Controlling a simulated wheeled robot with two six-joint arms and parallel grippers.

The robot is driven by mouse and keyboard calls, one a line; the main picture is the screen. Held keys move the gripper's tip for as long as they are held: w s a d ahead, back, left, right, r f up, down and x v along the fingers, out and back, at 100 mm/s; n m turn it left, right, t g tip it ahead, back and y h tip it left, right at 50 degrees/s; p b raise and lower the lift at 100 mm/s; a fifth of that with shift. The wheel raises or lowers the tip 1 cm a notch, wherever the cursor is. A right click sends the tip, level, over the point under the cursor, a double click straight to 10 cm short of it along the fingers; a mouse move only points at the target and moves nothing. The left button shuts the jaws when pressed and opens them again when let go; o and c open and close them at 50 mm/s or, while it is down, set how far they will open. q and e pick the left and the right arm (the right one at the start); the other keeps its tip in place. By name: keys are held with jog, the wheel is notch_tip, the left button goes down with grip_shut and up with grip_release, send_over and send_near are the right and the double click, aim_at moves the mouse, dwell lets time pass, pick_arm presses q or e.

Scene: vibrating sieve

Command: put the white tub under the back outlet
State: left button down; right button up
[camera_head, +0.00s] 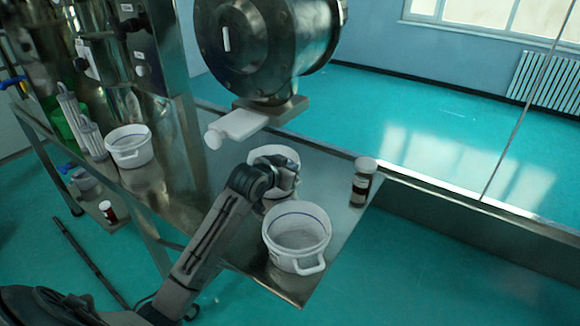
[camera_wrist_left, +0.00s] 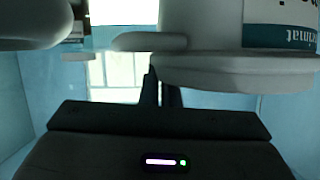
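The gripper looks shut on that handle. A second white tub (camera_head: 297,238) stands at the table's near corner, and a third (camera_head: 130,147) at the left. My right gripper is out of view.
The steel drum (camera_head: 262,45) hangs above the table. A jar with a dark band (camera_head: 363,182) stands at the right edge of the steel table (camera_head: 335,200). Another white rounded body (camera_wrist_left: 35,25) shows in the wrist view.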

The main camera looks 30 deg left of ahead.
pick_arm(q)
jog(key=shift+f, duration=0.1)
jog(key=c, duration=1.7)
grip_release()
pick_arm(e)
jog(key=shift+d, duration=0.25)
